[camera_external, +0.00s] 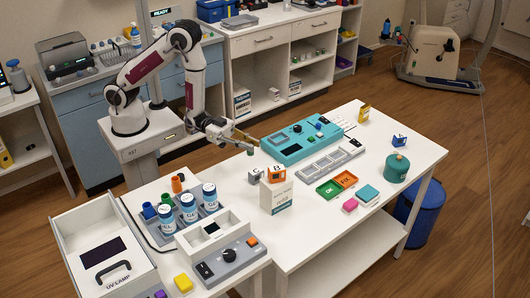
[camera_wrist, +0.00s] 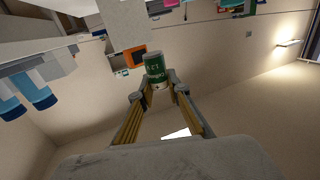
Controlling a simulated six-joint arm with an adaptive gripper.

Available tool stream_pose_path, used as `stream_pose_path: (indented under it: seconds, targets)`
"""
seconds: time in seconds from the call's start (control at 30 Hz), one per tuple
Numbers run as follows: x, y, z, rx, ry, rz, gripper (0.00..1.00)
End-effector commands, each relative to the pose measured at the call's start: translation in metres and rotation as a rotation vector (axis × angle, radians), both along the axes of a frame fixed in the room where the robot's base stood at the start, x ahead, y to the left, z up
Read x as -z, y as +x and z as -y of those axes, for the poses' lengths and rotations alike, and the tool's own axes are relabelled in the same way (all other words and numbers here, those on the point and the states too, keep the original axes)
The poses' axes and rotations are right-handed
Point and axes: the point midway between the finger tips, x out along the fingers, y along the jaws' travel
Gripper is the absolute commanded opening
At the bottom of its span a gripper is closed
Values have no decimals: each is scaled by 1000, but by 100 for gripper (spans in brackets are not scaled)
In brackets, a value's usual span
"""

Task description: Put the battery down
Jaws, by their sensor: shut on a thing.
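My gripper (camera_external: 247,143) is over the back left part of the white table. In the wrist view its two fingers (camera_wrist: 157,97) are closed on the battery (camera_wrist: 155,67), a short green cylinder with a pale end and white lettering. In the external view the battery shows as a small dark green piece (camera_external: 250,151) at the fingertips. It hangs in the air, above and behind the grey cube and the orange block.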

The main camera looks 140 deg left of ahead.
Motion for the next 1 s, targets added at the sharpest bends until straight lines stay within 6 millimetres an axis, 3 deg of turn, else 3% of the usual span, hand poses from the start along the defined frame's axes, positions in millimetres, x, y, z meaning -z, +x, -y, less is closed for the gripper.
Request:
stream_pose_path:
  seconds: [0.57, 1.0]
  targets:
    - [-41, 45, 74, 1, 1, 3, 0]
    - [-73, 69, 159, 91, 0, 3, 0]
